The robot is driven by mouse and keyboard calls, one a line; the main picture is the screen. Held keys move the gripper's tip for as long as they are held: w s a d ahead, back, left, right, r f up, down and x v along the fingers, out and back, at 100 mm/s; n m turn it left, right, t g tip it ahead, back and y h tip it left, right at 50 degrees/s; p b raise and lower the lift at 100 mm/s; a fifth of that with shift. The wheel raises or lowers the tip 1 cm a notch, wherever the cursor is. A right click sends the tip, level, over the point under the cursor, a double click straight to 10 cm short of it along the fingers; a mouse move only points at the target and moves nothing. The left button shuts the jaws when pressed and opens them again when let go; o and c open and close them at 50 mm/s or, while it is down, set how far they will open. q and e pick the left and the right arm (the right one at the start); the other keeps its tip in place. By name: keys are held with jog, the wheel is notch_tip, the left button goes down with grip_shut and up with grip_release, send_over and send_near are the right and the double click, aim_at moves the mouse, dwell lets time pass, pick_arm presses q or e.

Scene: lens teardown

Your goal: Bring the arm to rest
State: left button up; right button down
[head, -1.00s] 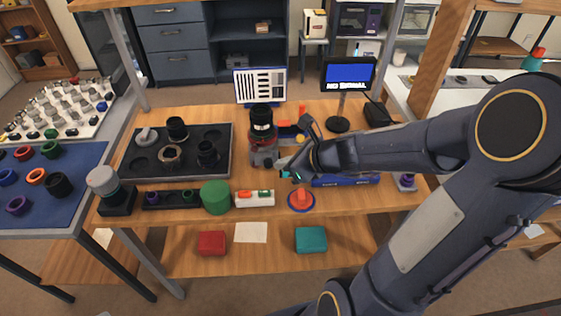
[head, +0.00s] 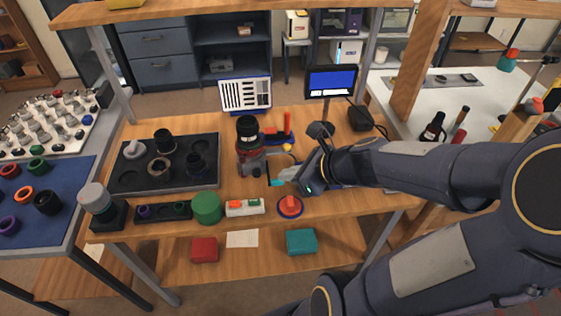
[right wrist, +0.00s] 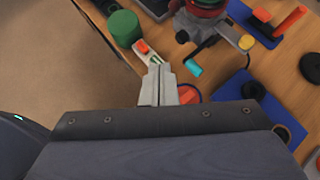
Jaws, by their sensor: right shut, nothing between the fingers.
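My right gripper (head: 283,178) is over the wooden bench in the head view, just right of the lens stand and above the round red-and-blue piece. In the right wrist view its two fingers (right wrist: 157,85) are together with nothing between them. The black lens (head: 248,130) stands upright on a red-and-grey stand (head: 250,160), apart from the gripper. A teal-handled crank (right wrist: 193,68) on the stand shows close to the fingers in the right wrist view. My left gripper is in neither view.
A dark tray (head: 125,178) with several lens parts lies at the left. A green cylinder (head: 207,207), a white holder (head: 244,207) and a red knob on a blue disc (head: 290,206) line the front edge. A monitor (head: 331,81) stands at the back. Red (head: 204,249) and teal (head: 301,241) boxes sit below.

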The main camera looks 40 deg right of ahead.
jog(key=s+a+r+n+g, duration=0.1)
jog(key=s+a+n, duration=0.3)
jog(key=n, duration=1)
jog(key=s+a+r+n+g, duration=0.1)
jog(key=s+a+n, duration=0.3)
jog(key=n, duration=1.1)
jog(key=s+g, duration=0.1)
jog(key=s, duration=0.2)
jog(key=shift+a+r+g+h, duration=0.15)
jog(key=shift+r+g+h, duration=0.15)
jog(key=shift+r, duration=0.05)
